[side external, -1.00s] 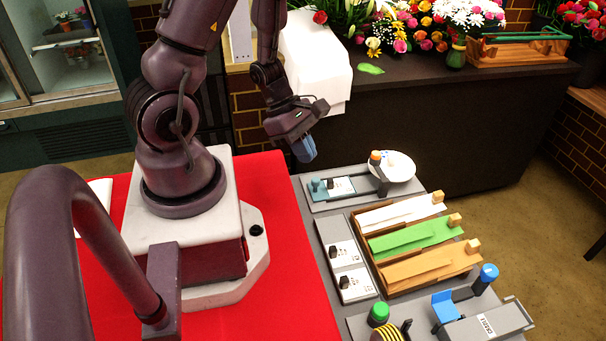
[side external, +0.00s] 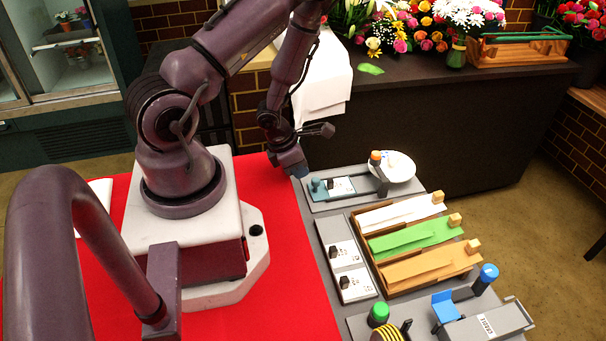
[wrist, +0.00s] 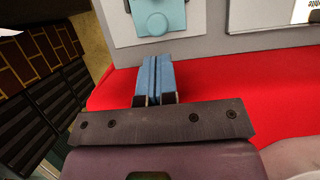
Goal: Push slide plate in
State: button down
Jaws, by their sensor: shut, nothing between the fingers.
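The slide plate (wrist: 175,10) is teal with a round knob (wrist: 152,24) and sits on a pale grey base at the top of the wrist view. In the side view its knob (side external: 315,185) stands at the left end of the back unit. My gripper (side external: 299,173) is low, just left of and behind that knob, over the edge of the red mat. In the wrist view my gripper's blue fingers (wrist: 154,66) are together and empty, pointing toward the knob with a gap left between. In the side view the fingertips are mostly hidden by the gripper body.
White, green and orange trays (side external: 418,238) lie in front. The red mat (side external: 275,215) is clear beside my gripper.

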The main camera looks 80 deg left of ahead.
jog(key=shift+x, duration=1.15)
jog(key=w, duration=0.8)
jog(key=shift+w, duration=0.4)
